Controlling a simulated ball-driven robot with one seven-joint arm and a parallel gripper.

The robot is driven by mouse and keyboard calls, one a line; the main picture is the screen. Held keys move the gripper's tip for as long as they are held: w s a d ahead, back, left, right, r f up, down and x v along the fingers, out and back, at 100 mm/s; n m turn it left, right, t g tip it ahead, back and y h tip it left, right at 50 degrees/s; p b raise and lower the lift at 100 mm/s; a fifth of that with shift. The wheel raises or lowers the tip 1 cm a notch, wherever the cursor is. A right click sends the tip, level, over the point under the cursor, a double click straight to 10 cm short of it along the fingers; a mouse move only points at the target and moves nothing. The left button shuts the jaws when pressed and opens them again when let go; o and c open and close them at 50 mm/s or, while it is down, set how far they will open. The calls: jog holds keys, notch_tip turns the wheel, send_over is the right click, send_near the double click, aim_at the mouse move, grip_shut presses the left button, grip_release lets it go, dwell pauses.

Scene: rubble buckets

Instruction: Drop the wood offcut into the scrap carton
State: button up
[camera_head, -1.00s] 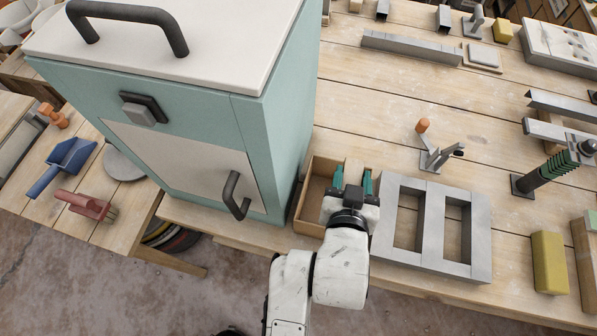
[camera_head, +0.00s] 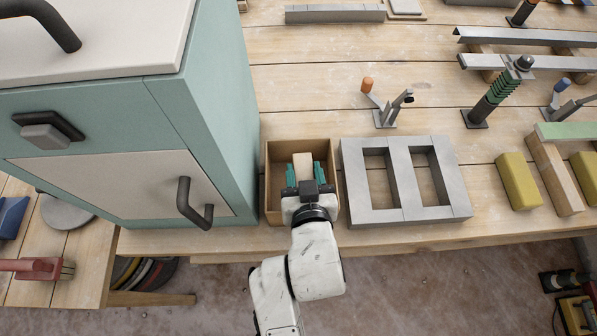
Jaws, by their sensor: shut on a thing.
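The wood offcut (camera_head: 302,163) is a pale block held between the green fingers of my gripper (camera_head: 304,172). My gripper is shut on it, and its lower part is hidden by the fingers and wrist. The scrap carton (camera_head: 333,150) is an open brown box on the bench, between the teal cabinet and a grey block. The offcut and my fingertips show over the carton's opening, inside its outline. I cannot tell how far above its floor the offcut is.
A teal cabinet (camera_head: 215,100) stands close on the left of the carton. A grey two-hole block (camera_head: 400,180) lies close on its right. Toggle clamps (camera_head: 385,112) and a yellow block (camera_head: 518,181) are farther right. The bench behind the carton is clear.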

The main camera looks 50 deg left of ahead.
jog(key=o, duration=1.1)
jog(key=shift+o, duration=0.2)
jog(key=v, duration=1.1)
jog(key=shift+b, duration=0.4)
jog(key=shift+w+a+r, duration=0.1)
jog(key=w+d+f+m+g+h, duration=0.1)
jog(key=w+d+f+m+h, duration=0.3)
jog(key=d, duration=0.6)
jog(key=w+d+f+m+h, duration=0.1)
jog(key=d+f+h, duration=0.35)
jog(key=d, duration=0.55)
jog(key=s+d+f+m+g, duration=0.2)
jog(key=s+d, duration=0.1)
jog(key=d, duration=0.3)
jog(key=s+d+f+m+g+h, duration=0.1)
jog(key=s+d+f+m+g, duration=0.1)
jog(key=s+d, duration=0.2)
jog(key=s+d+f+m+g+h, duration=0.1)
jog(key=s+d, duration=0.3)
jog(key=d, duration=0.5)
jog(key=shift+d+f+m+g, duration=0.4)
jog(key=shift+f+m+g, duration=0.1)
jog(key=shift+g, duration=0.2)
